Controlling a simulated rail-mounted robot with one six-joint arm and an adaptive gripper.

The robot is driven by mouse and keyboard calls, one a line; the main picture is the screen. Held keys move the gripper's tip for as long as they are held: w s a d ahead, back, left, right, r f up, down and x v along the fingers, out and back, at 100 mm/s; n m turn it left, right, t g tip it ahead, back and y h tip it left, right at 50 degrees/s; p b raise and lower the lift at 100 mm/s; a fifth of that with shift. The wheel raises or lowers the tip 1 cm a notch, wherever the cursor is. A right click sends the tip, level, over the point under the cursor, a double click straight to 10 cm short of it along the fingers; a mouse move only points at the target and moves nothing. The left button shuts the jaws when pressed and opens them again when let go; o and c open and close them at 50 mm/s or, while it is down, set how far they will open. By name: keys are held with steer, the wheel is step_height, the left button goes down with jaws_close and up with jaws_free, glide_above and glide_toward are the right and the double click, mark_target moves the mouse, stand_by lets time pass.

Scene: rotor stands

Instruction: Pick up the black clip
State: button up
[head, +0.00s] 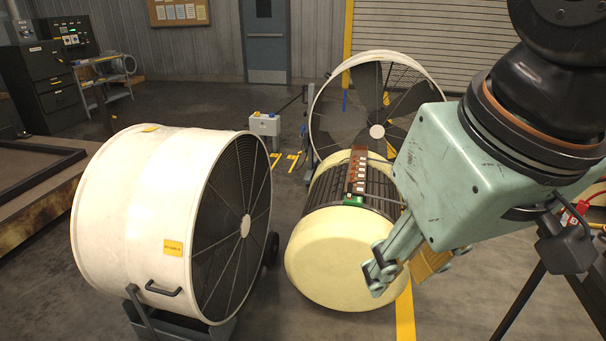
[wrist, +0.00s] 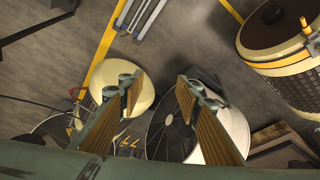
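My gripper (head: 405,268) hangs in front of the cream-ended rotor (head: 335,262) at the right of centre in the head view. In the wrist view my gripper (wrist: 160,92) has its two tan-padded fingers spread wide with nothing between them. The rotor has dark ribbed sides and a brown strip (head: 357,172) along its top, with small pale blocks and a green piece (head: 353,200) at the near end. I cannot make out a black clip for certain in either view; small dark parts on the strip are too small to tell.
A big white fan drum (head: 130,220) stands at left, and another fan (head: 345,95) stands behind the rotor. A grey box on a post (head: 265,124) is between them. A tripod (head: 520,305) is at lower right. Open floor lies between the drum and rotor.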

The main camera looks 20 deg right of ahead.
steer(key=shift+w, duration=0.1)
steer(key=w+d+n+h+p, duration=0.1)
steer(key=w+d+n, duration=0.4)
steer(key=w, duration=1)
steer(key=w+d+n+h+p, duration=0.15)
steer(key=w+d+n, duration=0.3)
steer(key=w, duration=0.95)
steer(key=w+d+n+p, duration=0.2)
steer(key=w+d+n, duration=0.3)
steer(key=w, duration=1)
steer(key=w+d+f+n+t+p, duration=0.1)
steer(key=w+d+f+n, duration=0.3)
steer(key=w, duration=0.4)
steer(key=w+d+f+n+p, duration=0.15)
steer(key=w+f+n, duration=0.25)
steer(key=w+f, duration=0.4)
steer(key=n+p, duration=0.1)
steer(key=n, duration=0.7)
glide_toward(350, 184)
steer(key=shift+a+v, duration=0.2)
steer(key=shift+v, duration=1.15)
steer(key=shift+f, duration=0.15)
steer(key=shift+b+x, duration=0.85)
steer(key=shift+x, duration=3.35)
